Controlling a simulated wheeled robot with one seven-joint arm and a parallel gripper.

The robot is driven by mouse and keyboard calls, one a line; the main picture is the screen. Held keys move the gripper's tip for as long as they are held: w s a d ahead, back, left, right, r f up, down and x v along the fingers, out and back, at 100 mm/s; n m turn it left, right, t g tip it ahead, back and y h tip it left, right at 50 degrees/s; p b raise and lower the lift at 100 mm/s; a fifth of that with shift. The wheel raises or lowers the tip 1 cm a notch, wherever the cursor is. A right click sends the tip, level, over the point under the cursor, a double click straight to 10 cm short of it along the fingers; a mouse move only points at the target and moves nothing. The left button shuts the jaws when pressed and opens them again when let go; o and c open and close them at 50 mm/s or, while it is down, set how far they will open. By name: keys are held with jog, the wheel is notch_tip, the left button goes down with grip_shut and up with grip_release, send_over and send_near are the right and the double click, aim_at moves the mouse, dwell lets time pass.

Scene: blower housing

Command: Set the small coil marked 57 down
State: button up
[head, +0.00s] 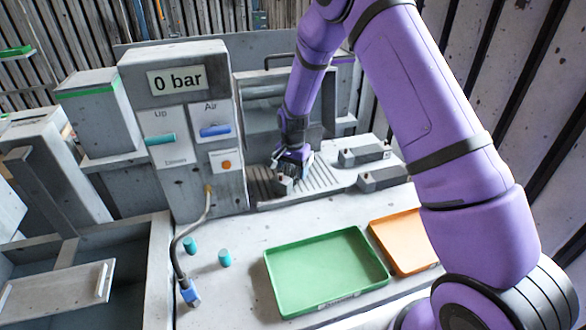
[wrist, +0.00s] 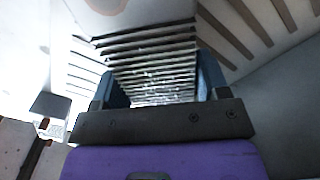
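My gripper (head: 293,164) is low over the ribbed tray floor (head: 262,183) of the housing, to the right of the gauge panel. A small grey block shows at its tip, which I take to be the small coil (head: 285,185). In the wrist view, the two blue fingers of my gripper (wrist: 160,78) stand on either side of a finned grey block, the coil (wrist: 152,62), and appear closed on its sides. The number 57 is not readable. Whether the coil's underside touches the ribs is hidden.
Grey blocks (head: 364,155) stand on the bench right of the ribs. The gauge panel (head: 178,88) reads 0 bar. A green tray (head: 327,305) and an orange tray (head: 410,262) lie in front, both empty. Two teal cylinders (head: 224,258) stand near the hose (head: 180,250).

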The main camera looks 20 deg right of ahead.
jog(key=o, duration=0.3)
jog(key=shift+r, duration=3.75)
